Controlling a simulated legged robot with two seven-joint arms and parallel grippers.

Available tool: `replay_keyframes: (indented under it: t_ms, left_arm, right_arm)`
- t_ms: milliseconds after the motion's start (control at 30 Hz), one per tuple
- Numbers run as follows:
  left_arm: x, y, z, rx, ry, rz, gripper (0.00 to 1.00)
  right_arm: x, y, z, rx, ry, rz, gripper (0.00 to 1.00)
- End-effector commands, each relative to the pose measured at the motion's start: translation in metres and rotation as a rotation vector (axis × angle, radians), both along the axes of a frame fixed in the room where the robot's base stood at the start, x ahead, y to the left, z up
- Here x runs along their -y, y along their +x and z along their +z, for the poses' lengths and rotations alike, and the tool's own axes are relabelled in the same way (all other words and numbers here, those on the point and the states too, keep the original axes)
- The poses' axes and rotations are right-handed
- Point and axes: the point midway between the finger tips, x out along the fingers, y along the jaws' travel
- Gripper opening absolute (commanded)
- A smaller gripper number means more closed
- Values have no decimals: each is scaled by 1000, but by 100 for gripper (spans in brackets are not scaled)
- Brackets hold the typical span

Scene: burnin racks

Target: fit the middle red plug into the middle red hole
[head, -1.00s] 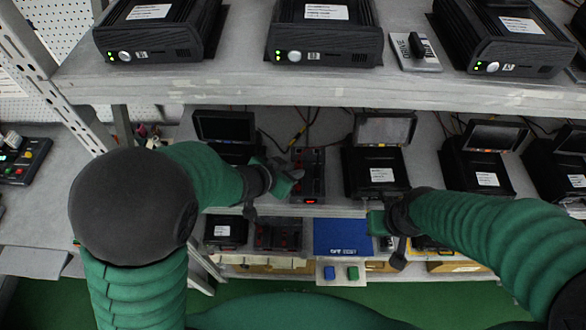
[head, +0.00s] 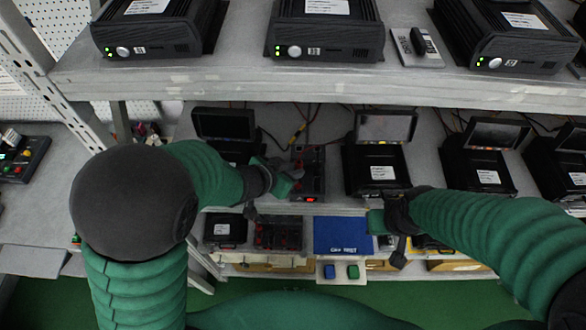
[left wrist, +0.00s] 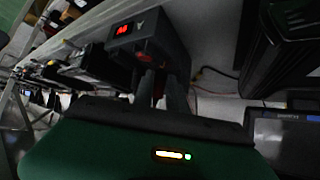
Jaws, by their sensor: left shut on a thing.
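A dark box with a lit red display (head: 308,175) stands on the lower shelf. In the left wrist view the same box (left wrist: 168,48) is close in front of my fingers. My left gripper (head: 290,176) is at the left side of this box. In the left wrist view its fingers (left wrist: 160,82) are shut at the box face, with a small red plug (left wrist: 145,57) at their tips. The plug is mostly hidden, and how deep it sits in a hole cannot be told. My right gripper (head: 385,222) is by the shelf's front edge; its jaws are unclear.
Black units with small screens (head: 383,128) stand on the lower shelf, right of the box. The upper shelf edge (head: 300,90) runs above my arms. A blue panel (head: 342,236) and a dark module with red parts (head: 278,234) are below.

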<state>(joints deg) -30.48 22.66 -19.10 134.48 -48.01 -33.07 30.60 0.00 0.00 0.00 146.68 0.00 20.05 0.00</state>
Motion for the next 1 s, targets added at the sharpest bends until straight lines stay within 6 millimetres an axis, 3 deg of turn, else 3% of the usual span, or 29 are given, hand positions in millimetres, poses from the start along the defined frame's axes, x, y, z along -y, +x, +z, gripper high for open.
replay_keyframes:
  t_ms: [1000]
  left_arm:
    - [0,0,-10,-4,2,-1,0]
  right_arm:
    - [0,0,-5,0,0,0,0]
